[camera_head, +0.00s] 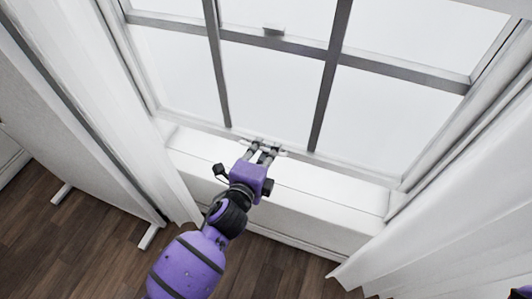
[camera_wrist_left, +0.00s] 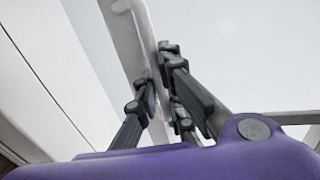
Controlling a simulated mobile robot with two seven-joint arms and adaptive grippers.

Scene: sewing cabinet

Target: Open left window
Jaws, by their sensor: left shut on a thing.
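The window (camera_head: 375,110) fills the top of the head view, with white frame, grey bars and bright panes. Its lower sash sits down close to the white sill (camera_head: 310,182). My left gripper (camera_head: 264,146) reaches the sash's bottom rail and is shut on the small handle (camera_head: 278,151) there. In the left wrist view the dark fingers (camera_wrist_left: 160,85) close about a part at the pale rail (camera_wrist_left: 128,35); the fingers hide most of the handle. My right gripper is not in view.
White curtains hang on the left (camera_head: 85,70) and right (camera_head: 455,190) of the window. A grey panel on feet (camera_head: 75,150) stands at the left. A small latch (camera_head: 273,30) sits on the upper crossbar. Dark wood floor (camera_head: 85,245) lies below.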

